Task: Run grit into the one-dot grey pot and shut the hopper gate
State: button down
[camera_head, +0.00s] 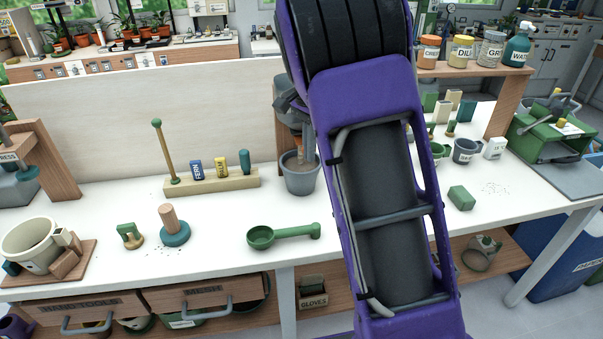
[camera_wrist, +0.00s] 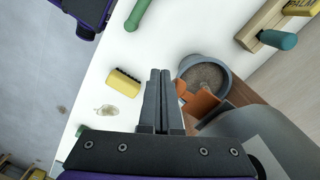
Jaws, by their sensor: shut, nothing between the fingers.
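A grey pot (camera_head: 300,178) stands on the white bench, partly hidden by my arm in the head view. In the wrist view the grey pot (camera_wrist: 184,68) holds speckled grey-brown material. I cannot make out dots on it. A grey rounded body (camera_wrist: 245,128), apparently the hopper, shows beside the pot, with an orange piece (camera_wrist: 203,103), perhaps its gate, at the pot's near edge. My gripper (camera_wrist: 160,74) is shut and empty; its fingers appear close to the orange piece, and I cannot tell whether they touch. The head view hides the fingertips behind my arm.
A green scoop (camera_head: 262,238) lies in front of the pot. A wooden rack (camera_head: 215,183) with coloured pegs stands to its left. A yellow-topped brush (camera_wrist: 123,83) and a small heap of grit (camera_wrist: 107,110) lie on the bench. Labelled jars (camera_head: 461,50) stand on the shelf.

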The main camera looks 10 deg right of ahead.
jog(key=shift+w+r+t, duration=0.2)
jog(key=shift+w+r, duration=0.15)
jog(key=shift+w, duration=0.25)
jog(key=shift+w+r+t, duration=0.2)
jog(key=shift+w+r, duration=0.1)
jog(key=shift+w, duration=0.25)
jog(key=shift+w+f, duration=0.15)
jog(key=shift+w, duration=0.05)
jog(key=shift+s, duration=0.1)
jog(key=shift+s+f, duration=0.1)
jog(key=shift+s, duration=0.15)
jog(key=shift+s+f+b, duration=0.3)
jog(key=shift+s+f, duration=0.1)
jog(key=shift+s, duration=0.25)
